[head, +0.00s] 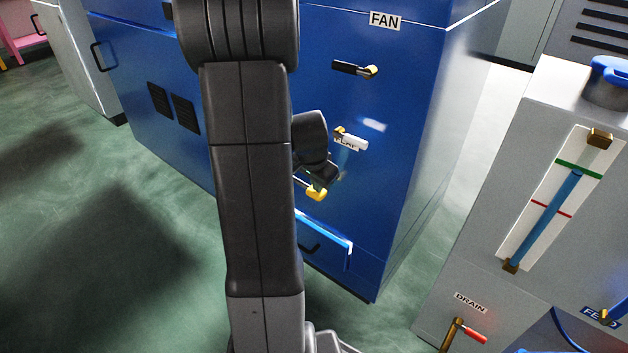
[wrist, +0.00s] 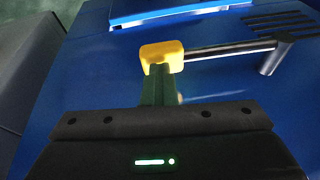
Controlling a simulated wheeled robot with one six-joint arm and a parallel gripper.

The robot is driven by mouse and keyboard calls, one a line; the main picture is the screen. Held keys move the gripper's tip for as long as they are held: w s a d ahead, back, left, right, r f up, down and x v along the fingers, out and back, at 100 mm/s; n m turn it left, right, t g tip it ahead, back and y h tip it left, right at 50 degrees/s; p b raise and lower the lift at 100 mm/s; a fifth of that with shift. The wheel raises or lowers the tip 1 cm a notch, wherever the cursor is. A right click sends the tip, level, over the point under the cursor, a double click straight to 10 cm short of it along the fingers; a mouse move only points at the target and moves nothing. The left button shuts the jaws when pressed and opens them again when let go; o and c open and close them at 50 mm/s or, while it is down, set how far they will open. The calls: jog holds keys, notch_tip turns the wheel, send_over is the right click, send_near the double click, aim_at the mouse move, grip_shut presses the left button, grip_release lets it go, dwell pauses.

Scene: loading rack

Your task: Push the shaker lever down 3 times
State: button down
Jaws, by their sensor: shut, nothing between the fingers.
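In the wrist view the yellow knob (wrist: 162,55) ends a metal rod that runs right to a dark pivot (wrist: 276,52). My gripper (wrist: 158,88) is shut and empty. Its fingertips overlap the lower part of the knob in the wrist view; I cannot tell whether they touch. In the head view my gripper (head: 324,174) is just above the knob, mostly behind my arm.
A grey unit (head: 480,200) with a gauge and a red-handled DRAIN valve (head: 467,334) stands at right. Green floor lies left.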

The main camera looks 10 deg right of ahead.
jog(key=shift+s+d+f+b, duration=0.1)
jog(key=shift+f+b, duration=0.35)
jog(key=shift+f, duration=0.3)
jog(key=shift+s+d+f+b, duration=0.1)
jog(key=shift+f+b, duration=0.35)
jog(key=shift+f, duration=0.3)
jog(key=shift+r, duration=0.1)
jog(key=shift+r+p, duration=0.25)
jog(key=shift+p, duration=0.1)
jog(key=r+p, duration=0.2)
jog(key=r, duration=0.1)
jog(key=shift+s+d+r+p, duration=0.2)
jog(key=shift+s+p, duration=0.1)
jog(key=shift+p, duration=0.1)
jog(key=s+r+p, duration=0.3)
jog(key=s+r, duration=0.2)
jog(key=r, duration=0.3)
jog(key=shift+d+r, duration=0.2)
jog(key=shift+r, duration=0.05)
jog(key=shift+s, duration=0.1)
